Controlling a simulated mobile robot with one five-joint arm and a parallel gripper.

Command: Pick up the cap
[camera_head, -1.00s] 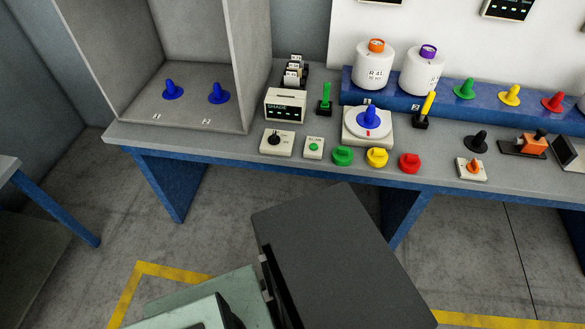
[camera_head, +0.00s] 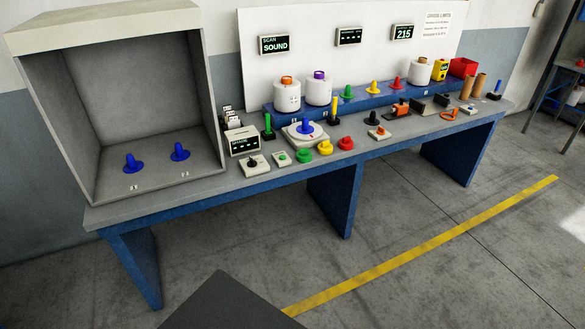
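Three small cap-like pieces stand in a row at the bench's front edge: a green one (camera_head: 304,155), a yellow one (camera_head: 325,147) and a red one (camera_head: 345,143). White bobbins on the blue shelf have coloured tops, one orange (camera_head: 287,79) and one purple (camera_head: 319,74). I cannot tell which piece is the task's cap. A dark grey flat part of my own body shows at the bottom. My gripper is not in view.
A grey open booth (camera_head: 108,183) with two blue cones stands at the bench's left end. A white plate with a blue cone (camera_head: 306,126) stands behind the green piece. Small devices crowd the grey bench (camera_head: 210,192). The floor in front (camera_head: 400,220) is clear.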

